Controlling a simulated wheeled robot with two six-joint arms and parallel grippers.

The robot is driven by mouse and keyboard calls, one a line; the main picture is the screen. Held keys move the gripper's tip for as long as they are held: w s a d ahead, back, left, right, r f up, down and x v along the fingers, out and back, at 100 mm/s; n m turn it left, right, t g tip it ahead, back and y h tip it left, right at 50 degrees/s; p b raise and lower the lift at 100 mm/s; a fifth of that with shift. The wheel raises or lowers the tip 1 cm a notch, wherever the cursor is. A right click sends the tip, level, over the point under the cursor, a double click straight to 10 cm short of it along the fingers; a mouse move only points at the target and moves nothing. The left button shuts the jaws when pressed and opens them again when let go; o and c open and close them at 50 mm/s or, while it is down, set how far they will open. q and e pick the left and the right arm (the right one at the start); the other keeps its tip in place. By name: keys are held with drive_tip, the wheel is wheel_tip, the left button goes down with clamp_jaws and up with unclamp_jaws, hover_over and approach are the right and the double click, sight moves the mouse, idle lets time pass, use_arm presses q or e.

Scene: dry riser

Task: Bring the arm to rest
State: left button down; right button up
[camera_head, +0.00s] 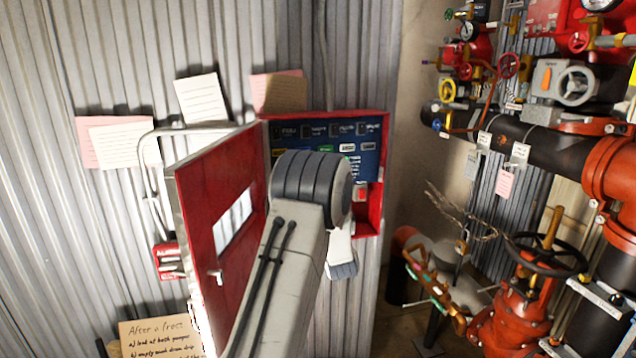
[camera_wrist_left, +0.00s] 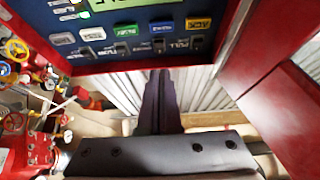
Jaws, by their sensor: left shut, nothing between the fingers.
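My left arm (camera_head: 285,270) rises from the bottom of the head view, in front of the open red cabinet (camera_head: 377,128), and covers part of its blue control panel (camera_head: 367,150). My left gripper (camera_wrist_left: 158,75) shows in the left wrist view as two dark fingers pressed together, with nothing between them. The fingertips appear close to the lower edge of the panel (camera_wrist_left: 130,45) in that picture; I cannot tell whether they touch it. In the head view the fingers are hidden behind the arm. My right gripper is in neither view.
The red cabinet door (camera_head: 195,200) stands open left of my arm; it also shows at right in the left wrist view (camera_wrist_left: 285,110). Red and black pipes (camera_head: 550,135) with valves and a black handwheel (camera_head: 545,255) fill the right. Paper notes (camera_head: 203,97) hang on the corrugated wall.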

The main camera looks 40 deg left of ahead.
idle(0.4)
use_arm(q)
drive_tip(key=w+d+f+m+t+h, duration=0.1)
drive_tip(key=w+d+f+m+h, duration=0.15)
drive_tip(key=d+h, duration=0.55)
drive_tip(key=w+d+f+m+t+h, duration=0.1)
drive_tip(key=w+d+m+h, duration=0.3)
drive_tip(key=d, duration=0.7)
drive_tip(key=s+d+f+m+g+h, duration=0.2)
drive_tip(key=s+d+f+g+h, duration=0.15)
drive_tip(key=d, duration=0.45)
drive_tip(key=s+d+f+m+g+h, duration=0.2)
drive_tip(key=s+d+h, duration=0.25)
drive_tip(key=d, duration=0.45)
drive_tip(key=s+d+f+m+g+h, duration=0.1)
drive_tip(key=s+d+f+m+g, duration=0.2)
drive_tip(key=s, duration=0.5)
drive_tip(key=s+d+f+m+g+h, duration=0.1)
drive_tip(key=s+d+f+g, duration=0.15)
drive_tip(key=s+d, duration=0.45)
drive_tip(key=s+a+f+m+g+y, duration=0.1)
drive_tip(key=s+a+g, duration=0.2)
drive_tip(key=s, duration=0.7)
drive_tip(key=s+a+f+m+g+y, duration=0.1)
drive_tip(key=s+a+m+g, duration=0.1)
drive_tip(key=s, duration=0.9)
drive_tip(key=shift+a+g+y, duration=0.3)
drive_tip(key=shift+a+g, duration=0.2)
drive_tip(key=shift+g, duration=0.2)
